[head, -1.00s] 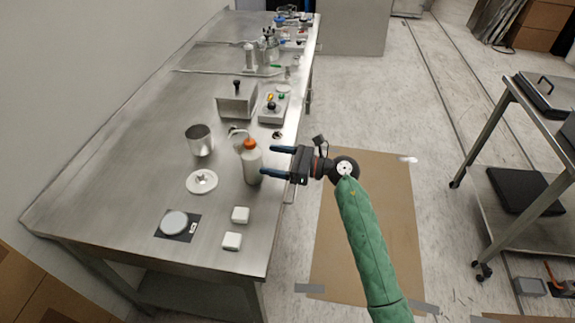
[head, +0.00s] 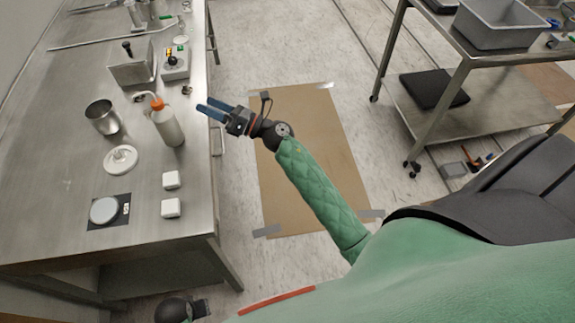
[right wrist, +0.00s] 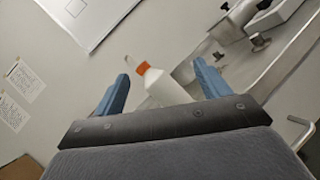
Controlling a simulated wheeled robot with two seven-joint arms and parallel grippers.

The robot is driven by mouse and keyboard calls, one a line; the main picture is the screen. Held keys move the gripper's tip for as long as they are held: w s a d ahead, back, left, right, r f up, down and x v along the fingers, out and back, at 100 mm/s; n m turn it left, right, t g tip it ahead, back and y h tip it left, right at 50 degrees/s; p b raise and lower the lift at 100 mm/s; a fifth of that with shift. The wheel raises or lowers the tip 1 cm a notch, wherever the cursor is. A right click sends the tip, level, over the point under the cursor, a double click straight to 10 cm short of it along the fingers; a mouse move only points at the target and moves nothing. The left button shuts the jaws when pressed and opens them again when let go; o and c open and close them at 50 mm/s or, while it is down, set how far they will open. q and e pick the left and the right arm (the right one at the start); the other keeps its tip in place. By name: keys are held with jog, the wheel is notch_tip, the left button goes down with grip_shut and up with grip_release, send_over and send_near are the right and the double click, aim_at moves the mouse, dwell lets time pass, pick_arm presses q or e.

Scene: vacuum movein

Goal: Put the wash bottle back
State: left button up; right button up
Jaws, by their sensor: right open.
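The wash bottle (head: 169,127), white with an orange cap and a bent spout, stands on the steel bench (head: 60,205) near its right edge. My right gripper (head: 203,103) has blue fingers spread open and empty. It is right of the bottle and apart from it, around the bench edge, pointing toward the bench. In the right wrist view the bottle (right wrist: 162,86) shows beyond the open fingers (right wrist: 162,69), in line with the gap between them. My left gripper's fingers are not visible.
A cart with a grey bin (head: 498,25) stands right. Floor between is open, with a cardboard sheet (head: 300,160).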

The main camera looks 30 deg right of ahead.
jog(key=s+d+f+m+h, duration=0.45)
jog(key=f+m+h, duration=0.55)
jog(key=m, duration=0.4)
jog(key=s+d+f+m+h, duration=0.3)
jog(key=d+f+m+h, duration=0.4)
jog(key=f+m, duration=0.55)
jog(key=s+a+f+m+g, duration=0.2)
jog(key=s+f, duration=0.4)
jog(key=s, duration=0.3)
jog(key=s+a+f+m+g+y, duration=0.1)
jog(key=s+a+f+m+g, duration=0.2)
jog(key=s+f+g, duration=0.3)
jog(key=s+a+f+m+g+y, duration=0.1)
jog(key=s+a+f+m+g, duration=0.2)
jog(key=s, duration=0.9)
notch_tip(320, 180, down, 3)
jog(key=m+g, duration=0.1)
jog(key=g, duration=0.2)
jog(key=shift+s+a+f, duration=0.15)
jog(key=shift+s+f, duration=0.05)
jog(key=shift+s, duration=0.15)
